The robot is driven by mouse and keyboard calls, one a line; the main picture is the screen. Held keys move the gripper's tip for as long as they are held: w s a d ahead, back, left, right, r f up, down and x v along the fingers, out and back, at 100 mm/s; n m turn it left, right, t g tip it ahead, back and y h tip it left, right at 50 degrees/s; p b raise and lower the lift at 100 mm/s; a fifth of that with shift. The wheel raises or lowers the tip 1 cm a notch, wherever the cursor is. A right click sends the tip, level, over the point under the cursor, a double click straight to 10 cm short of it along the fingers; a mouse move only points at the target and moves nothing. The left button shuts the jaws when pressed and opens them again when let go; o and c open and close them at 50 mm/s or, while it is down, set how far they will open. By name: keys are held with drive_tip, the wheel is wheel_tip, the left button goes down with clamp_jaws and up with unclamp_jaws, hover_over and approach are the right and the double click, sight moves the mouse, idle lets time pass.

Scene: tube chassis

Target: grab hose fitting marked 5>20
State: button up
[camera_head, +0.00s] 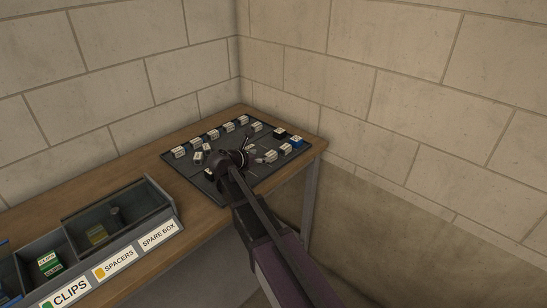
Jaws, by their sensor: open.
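Several small pieces with white labels, such as this labelled piece (228,127), stand on a dark mat (182,169) at the far end of the workbench. The labels are too small to read, so I cannot tell which piece is marked 5>20. My gripper (246,146) is over the middle of the mat, among the pieces, and is open. I see nothing held in it. My arm and gripper hide part of the mat and perhaps some pieces. Two loose labelled pieces (198,156) lie left of my gripper, and a few more (270,156) lie right of it.
A blue piece (296,141) and a dark piece (280,133) stand near the mat's right corner. A grey bin (128,240) labelled CLIPS, SPACERS and SPARE BOX stands at the front left of the wooden workbench (130,168). Block walls close off the back and right.

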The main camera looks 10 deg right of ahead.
sight(268, 155)
drive_tip(key=shift+b+x, duration=0.95)
drive_tip(key=shift+x, duration=1.05)
drive_tip(key=shift+w+d+f, duration=0.2)
drive_tip(key=shift+d+f, duration=0.15)
drive_tip(key=shift+d, duration=0.15)
clamp_jaws()
